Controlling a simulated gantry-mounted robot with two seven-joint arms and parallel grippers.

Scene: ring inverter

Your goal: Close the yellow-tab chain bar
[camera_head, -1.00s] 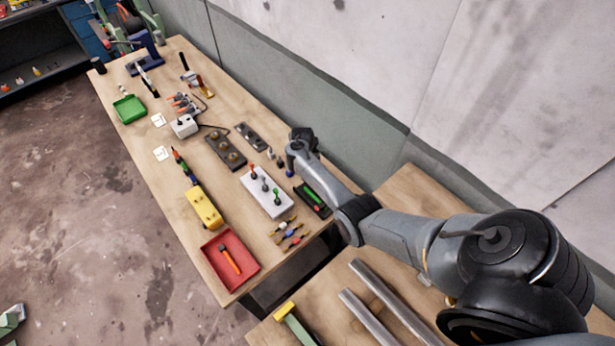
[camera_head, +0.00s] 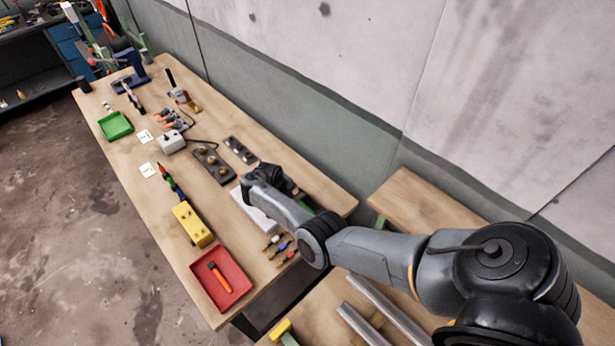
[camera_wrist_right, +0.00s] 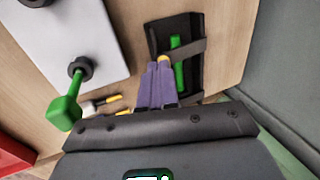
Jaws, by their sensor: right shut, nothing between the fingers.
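I cannot tell for sure which part is the yellow-tab chain bar. A green bar with a yellow end (camera_head: 281,330) shows at the bottom edge of the head view. In the right wrist view, a black tray (camera_wrist_right: 160,40) holds a green bar (camera_wrist_right: 177,62), with a dark strip across it. My right gripper (camera_wrist_right: 162,66) has purple fingers shut together at this tray, with a small yellow spot at their tips. Contact cannot be told. In the head view my right arm hides the fingers. My left gripper is not in view.
A white block (camera_wrist_right: 72,32) with a green-handled peg (camera_wrist_right: 66,105) stands beside the fingers. Small yellow-ended pieces (camera_wrist_right: 112,98) lie near. A red tray (camera_head: 222,280), a yellow block (camera_head: 193,224) and a green tray (camera_head: 115,126) sit along the bench. A wall runs behind.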

